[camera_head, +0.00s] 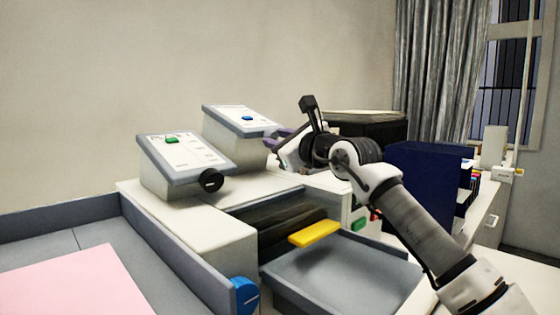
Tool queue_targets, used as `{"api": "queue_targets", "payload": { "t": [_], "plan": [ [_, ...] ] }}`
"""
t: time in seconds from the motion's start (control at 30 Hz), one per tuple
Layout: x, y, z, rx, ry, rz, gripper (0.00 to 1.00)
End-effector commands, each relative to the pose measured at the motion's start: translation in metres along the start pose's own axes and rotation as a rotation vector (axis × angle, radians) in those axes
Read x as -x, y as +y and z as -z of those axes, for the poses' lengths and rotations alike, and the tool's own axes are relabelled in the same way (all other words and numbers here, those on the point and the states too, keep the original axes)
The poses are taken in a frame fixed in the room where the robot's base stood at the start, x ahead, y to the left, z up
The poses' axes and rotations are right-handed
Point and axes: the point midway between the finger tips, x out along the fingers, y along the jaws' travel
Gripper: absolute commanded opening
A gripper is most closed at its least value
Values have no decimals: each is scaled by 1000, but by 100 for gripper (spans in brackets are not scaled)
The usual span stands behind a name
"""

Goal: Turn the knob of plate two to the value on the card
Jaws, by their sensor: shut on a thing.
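Two slanted grey-and-white plates stand on the white table. The front plate (190,152) has a green block and a black knob (211,180) at its lower right corner, clear of my gripper. The rear plate (240,119) has a blue block. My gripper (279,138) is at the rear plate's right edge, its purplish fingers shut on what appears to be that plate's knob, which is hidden. The plate numbers, the knob's pointer and any value card cannot be read from here.
A yellow handle (314,234) sticks out over a grey tray (345,275) in front. A blue round knob (245,295) is on the grey edge at front. A dark blue box (425,185) stands right, behind my arm. A pink sheet (70,284) lies front left.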

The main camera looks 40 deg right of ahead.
Motion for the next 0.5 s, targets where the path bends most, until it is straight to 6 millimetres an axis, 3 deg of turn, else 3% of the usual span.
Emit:
{"api": "queue_targets", "payload": {
  "t": [0.5],
  "plan": [
    [0, 2, 0, 169, 0, 54, 4]
  ]
}}
